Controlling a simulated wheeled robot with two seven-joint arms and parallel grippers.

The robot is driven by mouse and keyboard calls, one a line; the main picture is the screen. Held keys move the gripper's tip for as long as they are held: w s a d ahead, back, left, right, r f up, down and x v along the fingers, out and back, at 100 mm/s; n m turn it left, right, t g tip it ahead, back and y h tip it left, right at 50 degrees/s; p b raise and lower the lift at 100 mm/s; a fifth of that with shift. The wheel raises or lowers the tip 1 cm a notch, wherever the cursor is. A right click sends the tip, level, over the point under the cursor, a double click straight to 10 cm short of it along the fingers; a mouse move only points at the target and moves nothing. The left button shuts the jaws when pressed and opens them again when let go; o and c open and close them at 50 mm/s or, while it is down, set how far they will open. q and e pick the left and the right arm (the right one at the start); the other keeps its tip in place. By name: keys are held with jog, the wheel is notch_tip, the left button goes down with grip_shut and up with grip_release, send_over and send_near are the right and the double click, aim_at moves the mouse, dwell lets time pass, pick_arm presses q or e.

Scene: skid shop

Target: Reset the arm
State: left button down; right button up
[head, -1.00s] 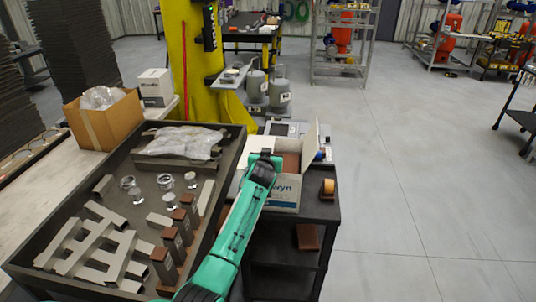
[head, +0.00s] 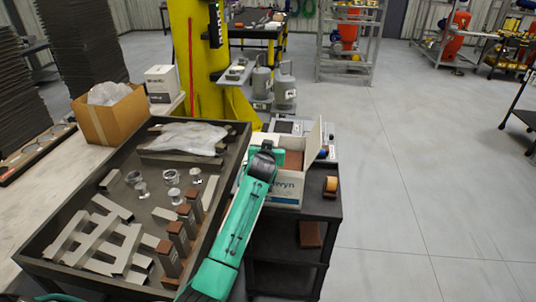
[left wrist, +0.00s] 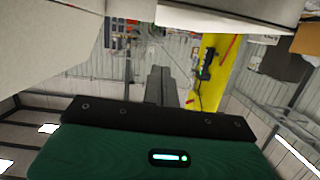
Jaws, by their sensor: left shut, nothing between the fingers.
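My left gripper (left wrist: 160,86) shows in the left wrist view as a narrow dark pair of fingers, shut and empty, ahead of the dark and green wrist housing. It points toward the wall and ceiling, with a yellow column (left wrist: 207,70) to its right. In the head view one of my green arms reaches up from the bottom middle, between the parts tray (head: 240,150) and the open white box (head: 286,203). Its dark end overlaps the box in the picture; whether they touch cannot be told. No fingers show in the head view. My right gripper is not visible.
An orange tape roll (head: 330,186) lies on the dark cart (head: 320,209). Grey floor (head: 420,190) is open at right.

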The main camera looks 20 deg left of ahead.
pick_arm(q)
jog(key=b+v, duration=0.1)
jog(key=v, duration=0.4)
jog(key=shift+s+d, duration=0.1)
jog(key=shift+s, duration=0.15)
jog(key=shift+s, duration=0.1)
